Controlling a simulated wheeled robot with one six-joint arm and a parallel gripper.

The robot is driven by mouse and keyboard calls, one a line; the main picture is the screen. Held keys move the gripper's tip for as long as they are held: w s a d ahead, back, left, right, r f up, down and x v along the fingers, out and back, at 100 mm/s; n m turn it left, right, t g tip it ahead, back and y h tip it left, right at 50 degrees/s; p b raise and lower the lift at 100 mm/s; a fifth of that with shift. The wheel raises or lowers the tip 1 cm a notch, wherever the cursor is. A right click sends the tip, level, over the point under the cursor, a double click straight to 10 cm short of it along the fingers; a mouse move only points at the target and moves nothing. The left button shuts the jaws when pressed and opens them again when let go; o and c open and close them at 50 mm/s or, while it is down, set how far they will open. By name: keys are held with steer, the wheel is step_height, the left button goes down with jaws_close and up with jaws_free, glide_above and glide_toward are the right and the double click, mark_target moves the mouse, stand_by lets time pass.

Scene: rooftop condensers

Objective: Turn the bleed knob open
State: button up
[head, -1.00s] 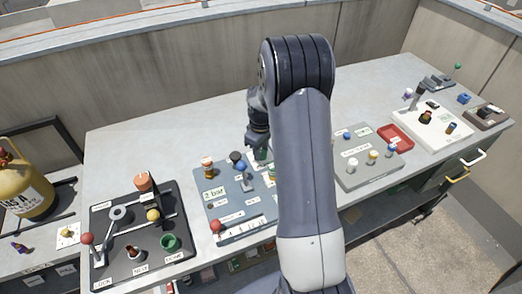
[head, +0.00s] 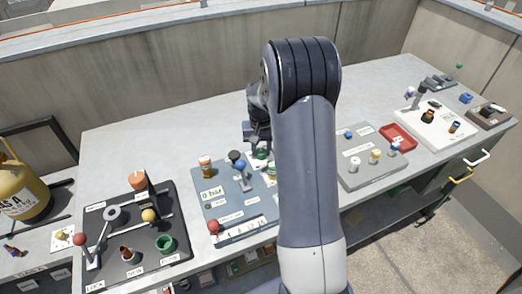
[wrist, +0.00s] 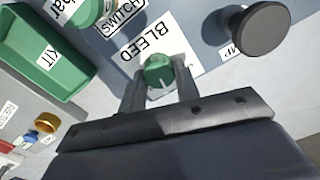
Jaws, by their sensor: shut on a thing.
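The green bleed knob (wrist: 158,70) sits beside a white label reading BLEED (wrist: 146,42) in the wrist view. A white line on the knob points toward my gripper's body. My gripper (wrist: 159,82) has one finger on each side of the knob and is shut on it. In the head view my gripper (head: 260,150) reaches down at the back right of the blue-grey panel (head: 228,212), partly hidden by my arm. The display (head: 212,194) on that panel reads 0 bar.
A black round knob (wrist: 258,28) stands close to the bleed knob. A green box labelled KIT (wrist: 40,55) lies on the other side. In the head view a black lever panel (head: 120,262) is at left and a grey panel (head: 365,178) at right. The back bench is clear.

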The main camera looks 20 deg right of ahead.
mark_target(262, 150)
steer(key=m, duration=0.3)
steer(key=shift+m+b, duration=0.3)
steer(key=shift+m, duration=1.9)
steer(key=o, duration=1)
steer(key=shift+c, duration=0.2)
step_height(262, 150, up, 11)
steer(key=b, duration=0.1)
steer(key=shift+f, duration=0.1)
